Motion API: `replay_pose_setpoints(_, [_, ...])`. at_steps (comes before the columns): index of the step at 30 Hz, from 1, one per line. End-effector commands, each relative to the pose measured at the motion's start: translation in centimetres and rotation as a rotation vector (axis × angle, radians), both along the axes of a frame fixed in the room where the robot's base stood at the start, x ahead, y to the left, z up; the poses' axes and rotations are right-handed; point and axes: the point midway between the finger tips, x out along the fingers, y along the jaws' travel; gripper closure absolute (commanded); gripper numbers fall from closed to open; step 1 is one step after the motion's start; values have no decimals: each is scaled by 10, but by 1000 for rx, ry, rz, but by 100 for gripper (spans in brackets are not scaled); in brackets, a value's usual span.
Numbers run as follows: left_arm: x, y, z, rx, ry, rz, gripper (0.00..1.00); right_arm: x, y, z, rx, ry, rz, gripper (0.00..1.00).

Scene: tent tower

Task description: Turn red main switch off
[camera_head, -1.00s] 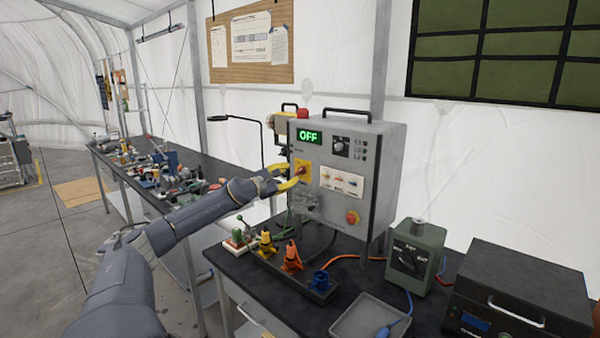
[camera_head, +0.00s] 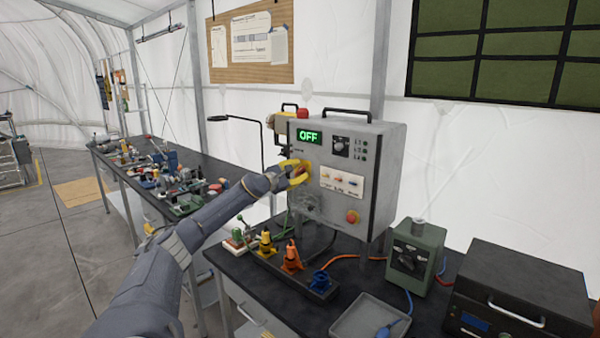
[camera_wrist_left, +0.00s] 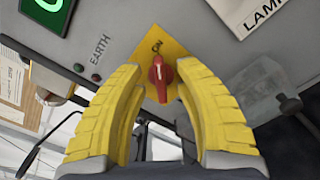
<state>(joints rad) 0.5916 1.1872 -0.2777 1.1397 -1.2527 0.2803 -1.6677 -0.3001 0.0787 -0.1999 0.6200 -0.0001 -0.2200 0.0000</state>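The red main switch (camera_wrist_left: 161,76) is a small red knob on a yellow plate (camera_wrist_left: 157,45) on the front of the grey control box (camera_head: 378,185). In the left wrist view its handle lies between my yellow fingertips, with a gap visible on both sides. A label on the plate above it seems to read "On". My left gripper (camera_wrist_left: 160,82) is open around the knob; it also shows in the head view (camera_head: 297,172), where it covers most of the plate. The box's green display (camera_head: 309,137) reads OFF. My right gripper is not in view.
Several coloured parts (camera_head: 291,258) stand in a rack below the box. A green box (camera_head: 411,262), a grey tray (camera_head: 345,327) and a black case (camera_head: 530,270) occupy the bench right.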

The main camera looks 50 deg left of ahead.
Motion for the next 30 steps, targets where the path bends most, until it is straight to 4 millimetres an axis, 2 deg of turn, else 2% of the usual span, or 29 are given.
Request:
replay_pose_setpoints(7, [8, 0, 0, -2, 0, -2, 67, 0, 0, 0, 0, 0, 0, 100])
replay_pose_setpoints(18, [9, 0, 0, -1, 1, -2, 67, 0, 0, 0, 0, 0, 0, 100])
replay_pose_setpoints(19, [9, 0, 0, -1, 1, -2, 64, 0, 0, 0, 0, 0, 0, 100])
replay_pose_setpoints(28, [9, 0, 0, -1, 1, -2, 99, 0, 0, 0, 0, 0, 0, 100])
replay_pose_setpoints(30, [9, 0, 0, -1, 1, -2, 100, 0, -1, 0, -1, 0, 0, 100])
